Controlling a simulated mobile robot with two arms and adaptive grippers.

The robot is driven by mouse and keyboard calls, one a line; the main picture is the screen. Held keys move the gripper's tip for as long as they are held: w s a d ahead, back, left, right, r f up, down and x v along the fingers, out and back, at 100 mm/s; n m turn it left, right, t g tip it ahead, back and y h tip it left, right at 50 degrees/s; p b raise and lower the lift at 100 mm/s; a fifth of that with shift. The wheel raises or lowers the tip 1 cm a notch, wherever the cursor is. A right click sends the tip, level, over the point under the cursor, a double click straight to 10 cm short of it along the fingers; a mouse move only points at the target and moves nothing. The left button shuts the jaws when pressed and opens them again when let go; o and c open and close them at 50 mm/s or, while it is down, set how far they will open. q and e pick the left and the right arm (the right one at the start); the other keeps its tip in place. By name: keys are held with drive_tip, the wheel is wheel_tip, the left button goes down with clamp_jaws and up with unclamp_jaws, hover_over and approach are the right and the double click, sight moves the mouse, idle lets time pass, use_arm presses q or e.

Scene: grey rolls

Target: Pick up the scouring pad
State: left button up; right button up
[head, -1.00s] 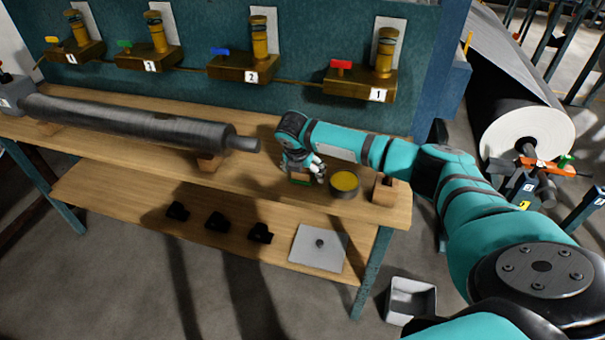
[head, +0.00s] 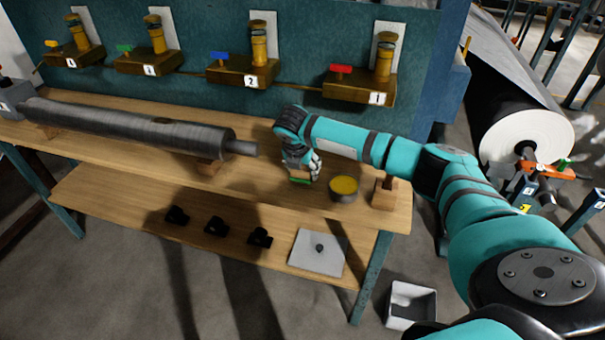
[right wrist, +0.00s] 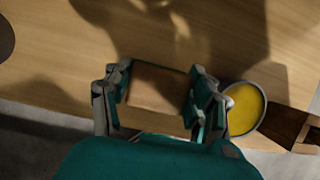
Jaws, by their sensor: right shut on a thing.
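The scouring pad (head: 299,180) is a small block with a green underside and a tan upper part, at the front right of the workbench top. My right gripper (head: 301,173) points down and is shut on it. In the right wrist view the tan face of the pad (right wrist: 158,88) shows between the two fingers of the right gripper (right wrist: 160,95), with a finger against each side. I cannot tell for sure whether the pad is clear of the bench top. My left gripper is not in view.
A round tin with yellow contents (head: 343,188) stands just right of the pad, then a wooden block (head: 384,194). A long grey roller (head: 130,125) rests on the bench to the left. The lower shelf (head: 150,205) holds several black parts and a grey plate (head: 317,252).

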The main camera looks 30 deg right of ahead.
drive_tip(key=s+a+r, duration=0.1)
drive_tip(key=s+a, duration=0.2)
drive_tip(key=s, duration=0.4)
drive_tip(key=s+a+r, duration=0.1)
drive_tip(key=s+a, duration=0.3)
drive_tip(key=s, duration=0.3)
drive_tip(key=shift+s+r+b, duration=0.2)
drive_tip(key=shift+r+b, duration=0.15)
drive_tip(key=shift+a, duration=0.1)
